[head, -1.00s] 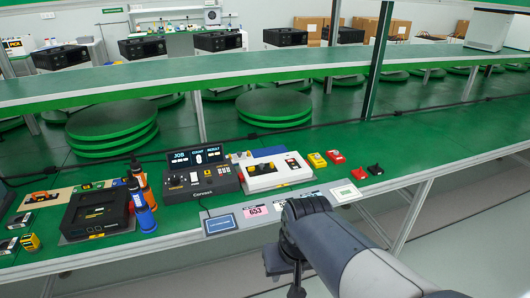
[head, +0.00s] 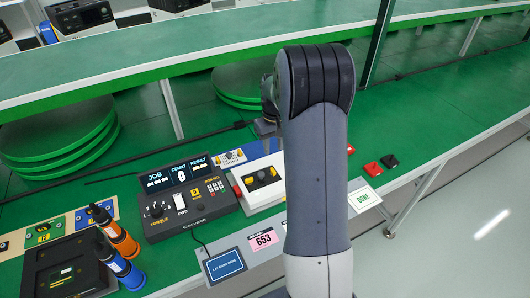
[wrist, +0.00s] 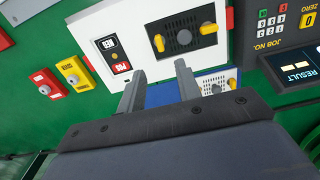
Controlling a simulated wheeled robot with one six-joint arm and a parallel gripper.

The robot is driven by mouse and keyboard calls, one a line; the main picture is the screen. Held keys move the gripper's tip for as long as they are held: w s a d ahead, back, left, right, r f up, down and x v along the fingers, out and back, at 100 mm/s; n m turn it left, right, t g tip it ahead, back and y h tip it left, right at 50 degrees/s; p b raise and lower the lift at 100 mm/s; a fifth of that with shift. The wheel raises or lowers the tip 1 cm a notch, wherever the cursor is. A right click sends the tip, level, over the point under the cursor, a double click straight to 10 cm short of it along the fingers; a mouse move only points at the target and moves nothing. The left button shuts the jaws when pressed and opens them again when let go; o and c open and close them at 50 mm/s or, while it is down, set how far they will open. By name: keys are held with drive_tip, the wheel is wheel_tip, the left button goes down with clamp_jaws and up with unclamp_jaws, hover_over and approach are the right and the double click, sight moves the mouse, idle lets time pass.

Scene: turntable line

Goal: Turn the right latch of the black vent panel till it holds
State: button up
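The black vent panel (wrist: 183,46) sits in a white unit (wrist: 135,27), with a round grey part at its middle and a yellow latch near each end. The wrist view is turned around from the head view. The right latch (head: 273,171) in the head view appears to be the left-hand yellow latch (wrist: 158,43) in the wrist view, its long side roughly across the panel. The other latch (wrist: 208,28) lies at a different angle, more along the panel. My gripper (wrist: 159,83) is open and empty, apart from the latches. In the head view my arm hides most of it.
A black control console (head: 186,195) stands left of the unit in the head view. Red (wrist: 47,83) and yellow (wrist: 75,73) button boxes stand on the other side. Orange and blue drivers (head: 117,235) stand farther left.

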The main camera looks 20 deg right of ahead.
sight(273, 170)
wheel_tip(273, 170, down, 11)
drive_tip(key=shift+r+p, duration=0.1)
drive_tip(key=shift+p, duration=0.6)
drive_tip(key=shift+c, duration=0.5)
clamp_jaws()
